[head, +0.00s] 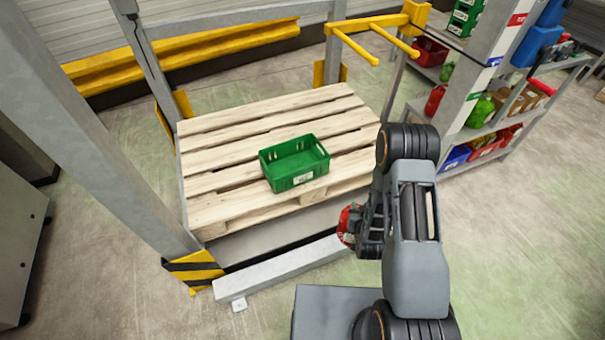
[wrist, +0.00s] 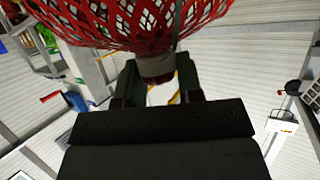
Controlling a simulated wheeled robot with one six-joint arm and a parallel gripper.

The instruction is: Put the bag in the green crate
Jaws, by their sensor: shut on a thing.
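The green crate (head: 294,163) is empty and stands on the wooden pallet (head: 225,163), near its front edge. The bag is a red net bag; in the wrist view (wrist: 130,22) it fills the top, and its contents cannot be made out. My gripper (wrist: 157,82) is shut on the narrow neck of the bag. In the head view the bag (head: 347,225) shows as a small red patch beside my gripper (head: 362,228), to the right of and nearer than the crate. My arm hides part of the bag and gripper there.
A grey post (head: 95,130) with a striped foot stands at the left of the pallet. Yellow prongs (head: 375,42) stick out at the back. A shelf (head: 490,135) with bins and bottles stands at the right. The pallet around the crate is clear.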

